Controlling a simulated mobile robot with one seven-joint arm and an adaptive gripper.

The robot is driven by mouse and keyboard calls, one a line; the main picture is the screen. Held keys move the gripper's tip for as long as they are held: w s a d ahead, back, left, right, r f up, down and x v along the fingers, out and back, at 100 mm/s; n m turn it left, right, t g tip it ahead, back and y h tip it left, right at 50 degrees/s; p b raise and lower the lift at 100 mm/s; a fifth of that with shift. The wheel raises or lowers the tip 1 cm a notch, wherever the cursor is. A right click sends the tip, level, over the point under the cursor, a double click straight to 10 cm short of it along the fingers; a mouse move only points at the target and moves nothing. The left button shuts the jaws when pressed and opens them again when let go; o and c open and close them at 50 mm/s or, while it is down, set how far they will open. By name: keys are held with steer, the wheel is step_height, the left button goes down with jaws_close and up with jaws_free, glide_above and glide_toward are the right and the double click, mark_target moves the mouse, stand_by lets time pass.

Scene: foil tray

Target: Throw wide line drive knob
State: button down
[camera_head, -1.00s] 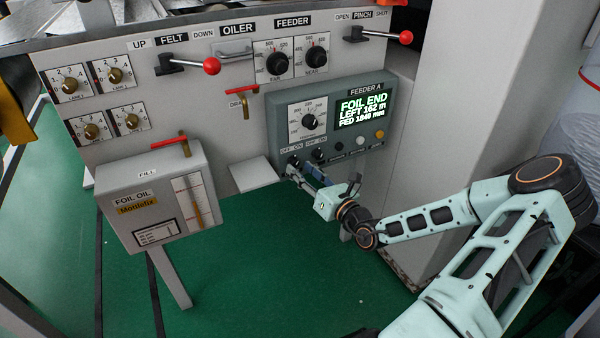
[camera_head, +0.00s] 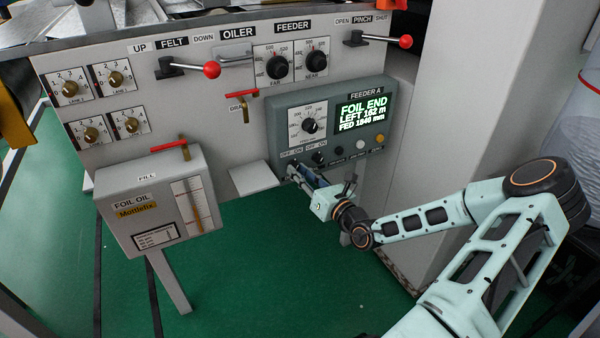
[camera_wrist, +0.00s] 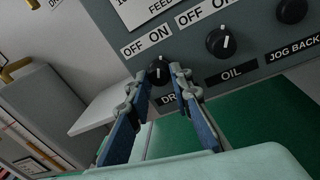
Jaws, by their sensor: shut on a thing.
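The drive knob is a small dark round knob at the lower left of the grey-green Feeder A panel (camera_head: 377,95). In the wrist view the drive knob (camera_wrist: 159,74) shows between my fingertips, under an "OFF ON" label, with a short white pointer line. My gripper (camera_wrist: 168,72) is shut on it, one finger on each side. The label below the knob is partly covered by a finger; only "DR" reads. In the head view my gripper (camera_head: 297,166) reaches the panel's lower left corner and largely hides the knob. The screen (camera_head: 362,113) reads "FOIL END".
The similar oil knob (camera_wrist: 223,41) sits close to the right of my fingers, with the jog back button (camera_wrist: 291,10) beyond it. A pale ledge (camera_head: 253,178) juts out to the left. The foil oil box (camera_head: 160,205) stands farther left. Green floor below is open.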

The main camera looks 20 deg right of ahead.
steer(key=shift+r+p, duration=0.15)
steer(key=shift+p, duration=0.3)
steer(key=shift+n+g+h+p, duration=0.35)
steer(key=shift+n+p, duration=1.4)
steer(key=shift+n, duration=0.95)
steer(key=shift+n+g+h+p, duration=0.3)
steer(key=shift+n+p, duration=1.4)
steer(key=shift+n, duration=1)
steer(key=shift+r, duration=0.1)
steer(key=c, duration=1.7)
jaws_free()
steer(key=shift+s, duration=0.1)
